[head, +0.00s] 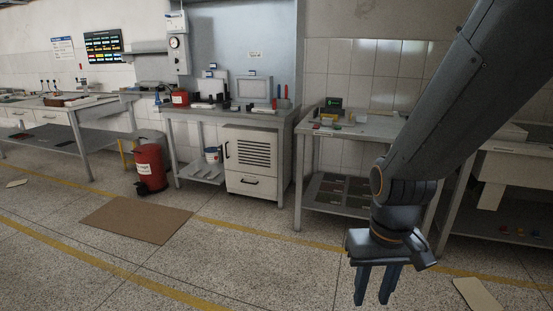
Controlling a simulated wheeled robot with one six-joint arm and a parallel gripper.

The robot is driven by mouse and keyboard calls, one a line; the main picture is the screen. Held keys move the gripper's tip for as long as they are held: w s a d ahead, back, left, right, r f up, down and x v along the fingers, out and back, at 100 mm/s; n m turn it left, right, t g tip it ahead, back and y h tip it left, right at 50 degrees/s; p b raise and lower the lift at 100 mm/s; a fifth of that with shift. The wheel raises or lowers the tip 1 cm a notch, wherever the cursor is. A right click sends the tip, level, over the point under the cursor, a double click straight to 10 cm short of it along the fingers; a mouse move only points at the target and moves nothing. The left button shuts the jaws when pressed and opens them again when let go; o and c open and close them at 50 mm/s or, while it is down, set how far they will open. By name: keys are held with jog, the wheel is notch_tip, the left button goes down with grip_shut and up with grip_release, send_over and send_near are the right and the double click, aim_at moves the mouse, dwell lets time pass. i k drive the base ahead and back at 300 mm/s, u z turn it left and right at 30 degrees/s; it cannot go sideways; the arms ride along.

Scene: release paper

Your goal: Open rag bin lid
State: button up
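A red bin (150,170) with a white label and a dark base stands on the floor left of the middle, beside the workbench; it looks like the rag bin. Its top looks covered, but it is too small to tell the lid clearly. A smaller red can (180,98) sits on the workbench above it. My gripper (372,300) hangs at the lower right, pointing down, with its two fingers apart and nothing between them. It is far from the red bin.
A workbench (215,113) with a white cabinet (252,186) stands in the middle, and another table (350,130) stands behind my arm. A brown mat (135,220) lies in front of the red bin. Yellow lines mark the open floor. A pale sheet (478,294) lies at lower right.

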aim_at(146, 149)
jog(key=z, duration=0.3)
jog(key=i, duration=1.8)
jog(key=u, duration=0.55)
jog(key=i, duration=1.45)
jog(key=u, duration=0.6)
